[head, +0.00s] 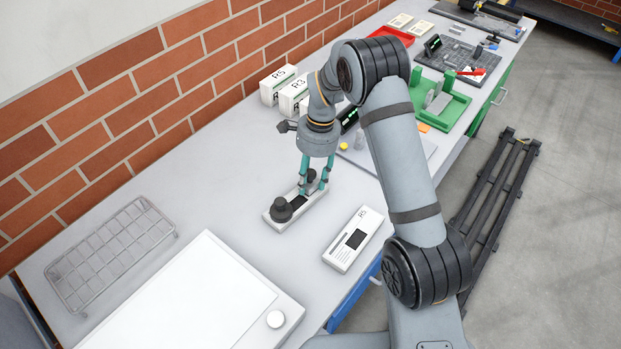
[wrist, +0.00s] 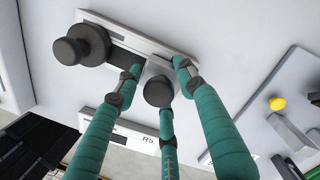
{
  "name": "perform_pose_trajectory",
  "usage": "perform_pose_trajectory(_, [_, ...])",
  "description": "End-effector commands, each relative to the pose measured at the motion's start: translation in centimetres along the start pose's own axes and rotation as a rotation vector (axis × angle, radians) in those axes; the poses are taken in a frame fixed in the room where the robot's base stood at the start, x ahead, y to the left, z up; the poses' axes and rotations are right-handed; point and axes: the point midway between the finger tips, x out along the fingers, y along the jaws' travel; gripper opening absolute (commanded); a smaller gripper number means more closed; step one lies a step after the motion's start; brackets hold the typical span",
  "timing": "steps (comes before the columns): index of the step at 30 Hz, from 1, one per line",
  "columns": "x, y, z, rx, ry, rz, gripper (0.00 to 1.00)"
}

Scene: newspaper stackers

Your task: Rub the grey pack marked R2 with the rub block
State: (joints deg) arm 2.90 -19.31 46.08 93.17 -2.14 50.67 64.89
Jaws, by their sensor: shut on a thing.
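A light grey, plane-like block with a dark middle and two black knobs, apparently the rub block (head: 281,211), is on the bench under my gripper (head: 313,185). It also shows in the wrist view (wrist: 83,46). My teal fingers close around its end nearer the smaller knob. I cannot tell whether it rests on the bench or is slightly raised. A light grey pack (head: 352,239) with a dark window lies apart from it, near the bench's front edge. Its mark looks like R5; it shows partly behind my fingers in the wrist view (wrist: 148,140). No mark R2 is readable.
White boxes marked R5 (head: 278,87) and R3 (head: 294,97) stand by the brick wall. A wire rack (head: 110,255) and a large white flat-topped unit (head: 200,290) are at left. A green fixture (head: 440,105) stands farther right. Bare bench lies left of the block.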

Motion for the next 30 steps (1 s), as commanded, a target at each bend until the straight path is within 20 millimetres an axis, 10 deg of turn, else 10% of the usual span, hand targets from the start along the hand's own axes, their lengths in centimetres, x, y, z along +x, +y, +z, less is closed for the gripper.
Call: perform_pose_trajectory(30, [0.7,0.9,2.1,-0.001,0.0,-0.001,0.0])
